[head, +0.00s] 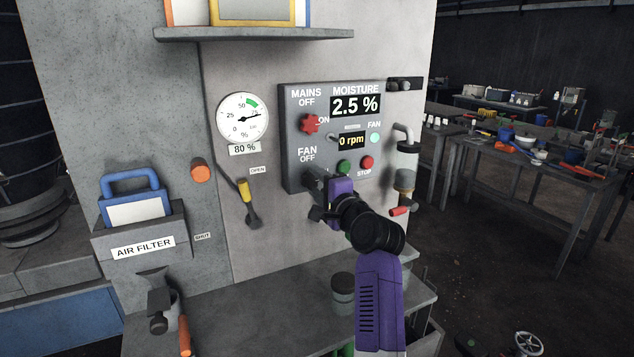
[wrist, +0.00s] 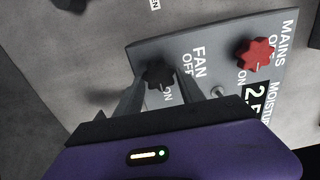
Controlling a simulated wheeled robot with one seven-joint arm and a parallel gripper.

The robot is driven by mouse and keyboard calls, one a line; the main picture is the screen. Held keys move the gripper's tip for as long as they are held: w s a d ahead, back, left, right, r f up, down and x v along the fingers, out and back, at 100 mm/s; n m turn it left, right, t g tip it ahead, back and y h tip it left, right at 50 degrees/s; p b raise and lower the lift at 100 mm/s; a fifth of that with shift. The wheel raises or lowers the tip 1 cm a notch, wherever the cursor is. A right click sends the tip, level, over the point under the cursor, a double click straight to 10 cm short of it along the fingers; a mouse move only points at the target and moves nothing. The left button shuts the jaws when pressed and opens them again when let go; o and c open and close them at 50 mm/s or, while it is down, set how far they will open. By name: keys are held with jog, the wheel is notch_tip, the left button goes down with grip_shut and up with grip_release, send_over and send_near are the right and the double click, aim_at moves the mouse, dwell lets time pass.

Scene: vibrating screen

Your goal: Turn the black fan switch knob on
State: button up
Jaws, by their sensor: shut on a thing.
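The black fan switch knob (wrist: 158,74) is on the grey control panel (head: 290,120), beside its FAN OFF and ON labels. My gripper (wrist: 160,84) has one finger on each side of the knob and is shut on it. In the head view my gripper (head: 318,188) reaches the panel's lower left and hides most of the knob. I cannot tell which way the knob points. The fan display (head: 351,141) reads 0 rpm. The round FAN lamp (head: 375,138) is pale green.
The red mains knob (head: 310,124) is above the fan knob, with a small toggle (head: 333,137) nearby. A green button (head: 344,167) and red stop button (head: 366,163) are close to my gripper's right. A yellow-handled lever (head: 246,195) is to the left. A shelf (head: 300,300) lies below.

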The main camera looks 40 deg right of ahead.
dwell(0.4)
jog(key=o, duration=1.4)
jog(key=shift+c, duration=0.2)
jog(key=b+v, duration=0.2)
jog(key=v, duration=0.6)
jog(key=shift+w, duration=0.1)
